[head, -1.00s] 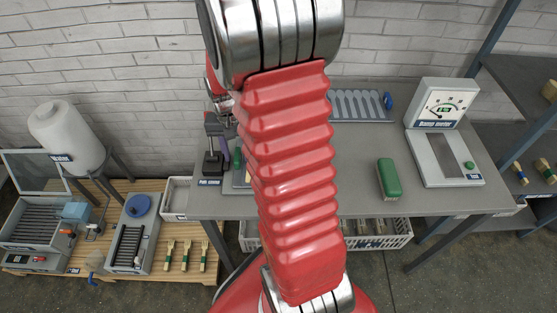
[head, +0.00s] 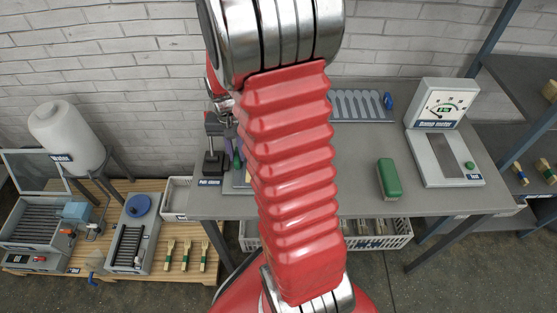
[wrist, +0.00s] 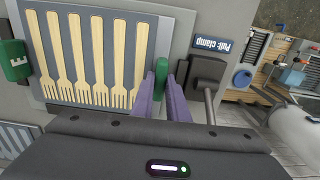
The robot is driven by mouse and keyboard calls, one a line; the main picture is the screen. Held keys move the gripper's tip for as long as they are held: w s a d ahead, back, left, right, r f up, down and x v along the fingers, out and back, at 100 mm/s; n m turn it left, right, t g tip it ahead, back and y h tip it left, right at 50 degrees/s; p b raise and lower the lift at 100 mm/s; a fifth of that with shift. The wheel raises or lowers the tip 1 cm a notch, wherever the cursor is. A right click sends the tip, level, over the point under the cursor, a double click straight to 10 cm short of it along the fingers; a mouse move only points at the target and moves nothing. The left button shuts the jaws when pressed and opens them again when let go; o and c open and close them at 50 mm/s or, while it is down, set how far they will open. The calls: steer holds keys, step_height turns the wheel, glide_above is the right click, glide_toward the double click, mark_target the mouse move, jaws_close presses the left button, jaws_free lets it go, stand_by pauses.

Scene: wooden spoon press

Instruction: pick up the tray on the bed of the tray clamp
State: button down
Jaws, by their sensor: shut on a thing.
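The tray (wrist: 54,60) is blue-grey and holds a row of several pale wooden forks in the wrist view. A green handle (wrist: 161,68) stands at its right side. My gripper (wrist: 165,78) has purple fingers and is shut on this handle. A green block (wrist: 14,60) marked E is at the tray's left side. The tray clamp (wrist: 207,72) is a dark block with a grey rod, right of my fingers; it also shows in the head view (head: 213,160). My arm hides most of the tray there. I cannot tell whether the tray touches the bed.
A sign (wrist: 212,45) reads "Pull: clamp". A green box (head: 389,179) and the damp meter (head: 445,150) stand on the grey table (head: 355,170) to the right. A grooved rack (head: 360,106) lies at the back. The table's middle is clear.

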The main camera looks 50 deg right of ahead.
steer(key=shift+r, duration=0.1)
step_height(320, 180, up, 10)
stand_by(0.6)
stand_by(0.5)
